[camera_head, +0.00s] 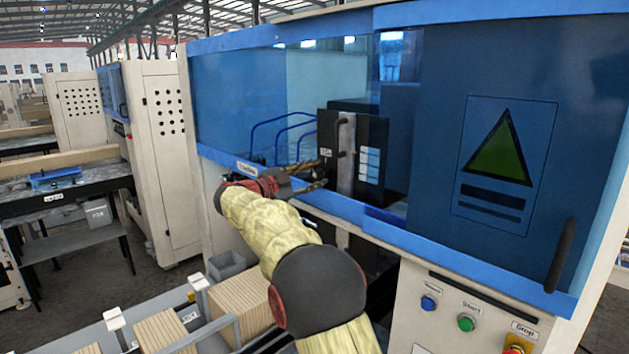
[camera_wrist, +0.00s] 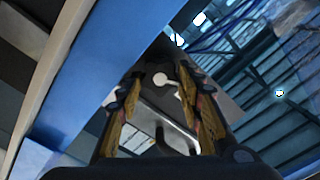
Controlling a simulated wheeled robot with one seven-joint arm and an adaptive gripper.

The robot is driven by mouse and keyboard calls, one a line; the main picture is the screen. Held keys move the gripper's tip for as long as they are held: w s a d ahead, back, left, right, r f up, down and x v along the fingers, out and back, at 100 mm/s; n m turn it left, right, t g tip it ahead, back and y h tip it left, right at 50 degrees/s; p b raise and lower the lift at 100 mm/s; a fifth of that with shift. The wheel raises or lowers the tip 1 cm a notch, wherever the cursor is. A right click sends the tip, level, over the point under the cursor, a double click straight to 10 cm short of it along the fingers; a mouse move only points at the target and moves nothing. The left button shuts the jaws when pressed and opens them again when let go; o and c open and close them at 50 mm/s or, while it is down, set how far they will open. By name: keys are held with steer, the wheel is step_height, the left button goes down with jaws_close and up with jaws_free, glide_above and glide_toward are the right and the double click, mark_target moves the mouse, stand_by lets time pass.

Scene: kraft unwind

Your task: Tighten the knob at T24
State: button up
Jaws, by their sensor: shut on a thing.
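My gripper (camera_head: 318,184) reaches through the blue machine's front opening, by the lower part of a grey and black unit (camera_head: 346,150). In the wrist view its two yellow-brown fingers (camera_wrist: 160,85) stand on either side of a small pale round piece with a short arm, which looks like the knob (camera_wrist: 163,79). The fingers are closed on it as far as I can tell; the contact itself is hard to see. In the head view the knob is hidden by the fingers. No T24 label is readable.
A dark blue door (camera_head: 435,130) with a black handle (camera_head: 562,254) stands at right, above a panel with blue, green and red buttons (camera_head: 466,322). Blue bent tubes (camera_head: 268,130) are left of the unit.

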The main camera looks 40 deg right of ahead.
steer(key=shift+a+f+m, duration=0.1)
steer(key=shift+f+m, duration=0.05)
steer(key=shift+m, duration=0.15)
steer(key=o, duration=0.8)
steer(key=shift+o, duration=1.2)
steer(key=shift+a, duration=0.25)
steer(key=shift+o, duration=0.7)
steer(key=shift+d, duration=0.1)
steer(key=s+a, duration=0.1)
steer(key=a, duration=0.7)
